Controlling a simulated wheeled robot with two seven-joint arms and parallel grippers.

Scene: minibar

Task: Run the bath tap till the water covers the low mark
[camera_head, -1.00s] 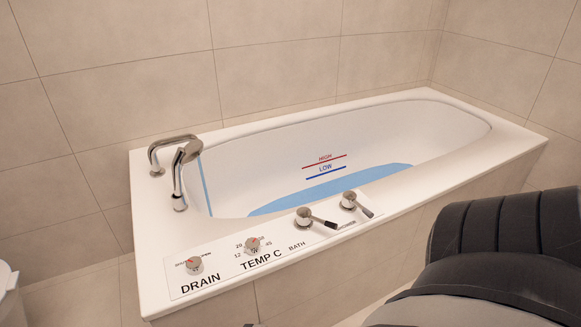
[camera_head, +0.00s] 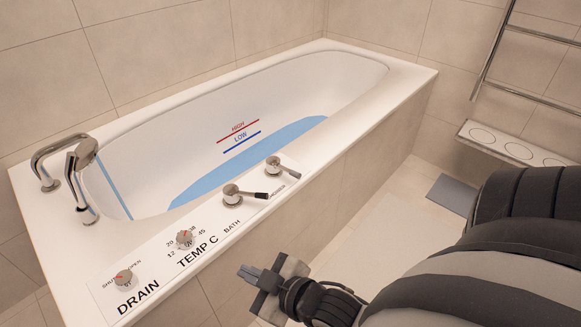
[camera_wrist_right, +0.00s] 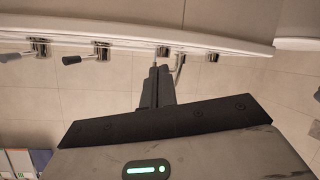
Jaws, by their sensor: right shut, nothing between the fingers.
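The white bathtub (camera_head: 395,83) holds a pool of blue water (camera_head: 200,178). The water's edge lies below the blue LOW line (camera_head: 241,141); the red HIGH line (camera_head: 238,131) is above it. A narrow blue strip (camera_head: 107,188) drops inside the tub near the chrome spout (camera_head: 60,150). The BATH lever (camera_head: 232,195) has a black handle pointing right. A second lever (camera_head: 275,168) sits beyond it. My right gripper (camera_head: 248,274) is shut and empty, in front of the tub's side, below the levers and touching nothing visible; it also shows in the right wrist view (camera_wrist_right: 154,72). My left gripper is out of view.
The DRAIN knob (camera_head: 123,280) and TEMP C knob (camera_head: 185,239) sit on the rim's label panel. A towel rail (camera_head: 492,50) and a ledge with round holes (camera_head: 518,150) are at the right.

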